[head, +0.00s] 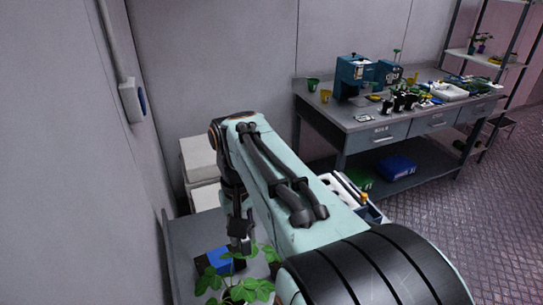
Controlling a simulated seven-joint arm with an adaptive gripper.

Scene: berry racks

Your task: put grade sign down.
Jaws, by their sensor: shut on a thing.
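My gripper (240,236) is low at the left centre, pointing down over a grey work surface. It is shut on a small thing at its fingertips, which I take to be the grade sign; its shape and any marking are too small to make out. A blue thing (219,261) with a dark side lies just below and left of the fingers. Whether the held thing touches it or the surface, I cannot tell.
A green leafy plant (240,288) stands close below the gripper. White boxes (198,160) are behind my arm. A grey bench (365,126) with cups, a teal machine (353,78) and trays stands at the back right. My arm hides much of the near surface.

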